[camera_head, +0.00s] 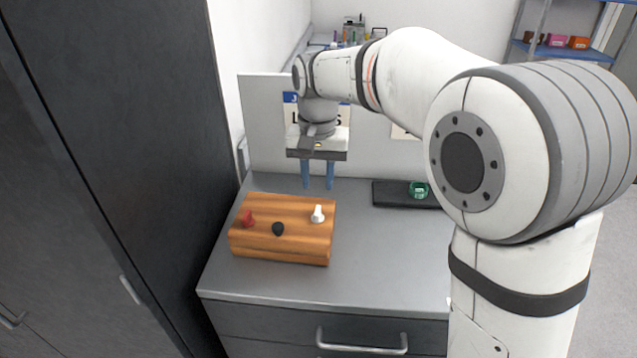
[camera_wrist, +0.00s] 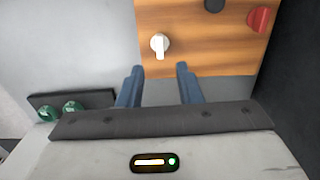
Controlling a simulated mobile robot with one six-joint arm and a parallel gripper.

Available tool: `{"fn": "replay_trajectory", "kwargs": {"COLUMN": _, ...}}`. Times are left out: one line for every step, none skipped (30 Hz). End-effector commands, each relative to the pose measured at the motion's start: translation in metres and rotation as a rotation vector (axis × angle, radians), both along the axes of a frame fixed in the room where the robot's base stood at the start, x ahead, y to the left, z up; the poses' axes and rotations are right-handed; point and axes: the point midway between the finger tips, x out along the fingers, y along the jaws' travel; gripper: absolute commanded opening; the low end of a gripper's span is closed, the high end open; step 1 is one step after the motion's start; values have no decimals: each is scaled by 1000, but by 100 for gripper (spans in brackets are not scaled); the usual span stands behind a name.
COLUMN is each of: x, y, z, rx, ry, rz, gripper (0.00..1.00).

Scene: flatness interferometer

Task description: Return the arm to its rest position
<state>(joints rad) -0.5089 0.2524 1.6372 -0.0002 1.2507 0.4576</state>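My gripper (camera_head: 317,174) is held above the grey cabinet top, behind the wooden block in the head view. Its two blue fingers point down and stand apart with nothing between them. In the wrist view my gripper (camera_wrist: 159,78) is also open and empty, with the wooden block's edge beyond the fingertips. My white arm reaches in from the right of the head view.
The wooden block (camera_head: 285,243) carries a red knob (camera_head: 248,218), a black knob (camera_head: 278,229) and a white knob (camera_head: 317,214). A black tray (camera_head: 391,193) with a green item (camera_head: 418,189) lies to the right. A dark cabinet (camera_head: 110,120) stands left.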

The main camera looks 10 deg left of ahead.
Motion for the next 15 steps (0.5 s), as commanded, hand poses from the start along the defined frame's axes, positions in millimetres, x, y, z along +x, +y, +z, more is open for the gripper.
{"fn": "replay_trajectory", "kwargs": {"x": 0, "y": 0, "z": 0, "rx": 0, "ry": 0, "rz": 0, "gripper": 32}}
{"fn": "replay_trajectory", "kwargs": {"x": 0, "y": 0, "z": 0, "rx": 0, "ry": 0, "rz": 0, "gripper": 32}}
{"fn": "replay_trajectory", "kwargs": {"x": 0, "y": 0, "z": 0, "rx": 0, "ry": 0, "rz": 0, "gripper": 32}}
{"fn": "replay_trajectory", "kwargs": {"x": 0, "y": 0, "z": 0, "rx": 0, "ry": 0, "rz": 0, "gripper": 32}}
{"fn": "replay_trajectory", "kwargs": {"x": 0, "y": 0, "z": 0, "rx": 0, "ry": 0, "rz": 0, "gripper": 32}}
{"fn": "replay_trajectory", "kwargs": {"x": 0, "y": 0, "z": 0, "rx": 0, "ry": 0, "rz": 0, "gripper": 32}}
{"fn": "replay_trajectory", "kwargs": {"x": 0, "y": 0, "z": 0, "rx": 0, "ry": 0, "rz": 0, "gripper": 32}}
{"fn": "replay_trajectory", "kwargs": {"x": 0, "y": 0, "z": 0, "rx": 0, "ry": 0, "rz": 0, "gripper": 32}}
{"fn": "replay_trajectory", "kwargs": {"x": -3, "y": -10, "z": 2, "rx": 2, "ry": -6, "rz": -5, "gripper": 32}}
{"fn": "replay_trajectory", "kwargs": {"x": -6, "y": -19, "z": 4, "rx": 6, "ry": -11, "rz": -8, "gripper": 32}}
{"fn": "replay_trajectory", "kwargs": {"x": -9, "y": -29, "z": 5, "rx": 8, "ry": -17, "rz": -9, "gripper": 32}}
{"fn": "replay_trajectory", "kwargs": {"x": -15, "y": -45, "z": 7, "rx": 12, "ry": -27, "rz": -14, "gripper": 32}}
{"fn": "replay_trajectory", "kwargs": {"x": -20, "y": -58, "z": 8, "rx": 15, "ry": -35, "rz": -17, "gripper": 32}}
{"fn": "replay_trajectory", "kwargs": {"x": -27, "y": -72, "z": 9, "rx": 18, "ry": -46, "rz": -19, "gripper": 32}}
{"fn": "replay_trajectory", "kwargs": {"x": -37, "y": -91, "z": 10, "rx": 22, "ry": -60, "rz": -23, "gripper": 32}}
